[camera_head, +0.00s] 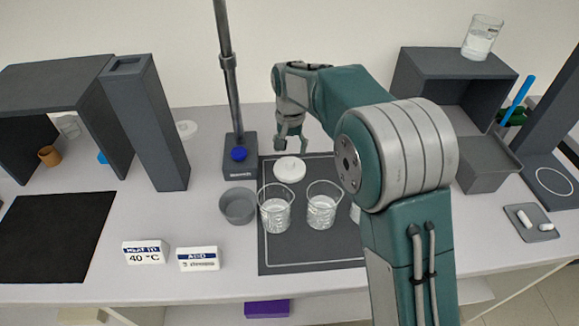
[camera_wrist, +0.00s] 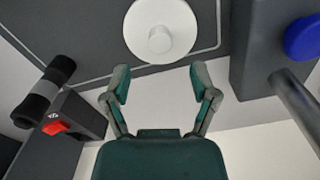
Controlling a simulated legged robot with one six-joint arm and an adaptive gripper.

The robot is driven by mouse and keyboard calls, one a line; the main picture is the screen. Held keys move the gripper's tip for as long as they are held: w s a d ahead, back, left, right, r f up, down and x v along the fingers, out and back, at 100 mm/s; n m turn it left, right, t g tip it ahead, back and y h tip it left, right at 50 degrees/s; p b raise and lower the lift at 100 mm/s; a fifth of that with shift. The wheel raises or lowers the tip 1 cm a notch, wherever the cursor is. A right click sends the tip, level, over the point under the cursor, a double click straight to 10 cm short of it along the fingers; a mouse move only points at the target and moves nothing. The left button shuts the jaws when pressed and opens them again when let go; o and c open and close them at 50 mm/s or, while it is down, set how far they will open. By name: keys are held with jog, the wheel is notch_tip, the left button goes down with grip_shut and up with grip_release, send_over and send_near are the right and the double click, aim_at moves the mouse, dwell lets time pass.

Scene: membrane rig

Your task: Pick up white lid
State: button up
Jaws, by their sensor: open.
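The white lid (camera_head: 289,169) is a round disc lying flat on the dark mat (camera_head: 290,257), behind the beakers. In the wrist view the lid (camera_wrist: 160,30) shows a small round knob at its middle, near the top edge of the picture. My gripper (camera_head: 291,140) is above and a little behind the lid, pointing down. In the wrist view my gripper (camera_wrist: 160,84) has its two fingers spread with nothing between them, and the lid lies beyond the fingertips, apart from them.
Two glass beakers (camera_head: 275,214) (camera_head: 321,210) stand in front of the lid; a third is partly hidden by my arm. A grey bowl (camera_head: 238,207) is at left. A stand base (camera_head: 240,168) with a pole and blue knob (camera_wrist: 303,38) rises close to my gripper.

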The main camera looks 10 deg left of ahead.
aim_at(290, 162)
jog(key=f, duration=0.5)
jog(key=shift+s+a+f, duration=0.1)
jog(key=shift+s+f, duration=0.05)
jog(key=shift+s, duration=0.1)
jog(key=shift+c, duration=0.3)
jog(key=c, duration=0.9)
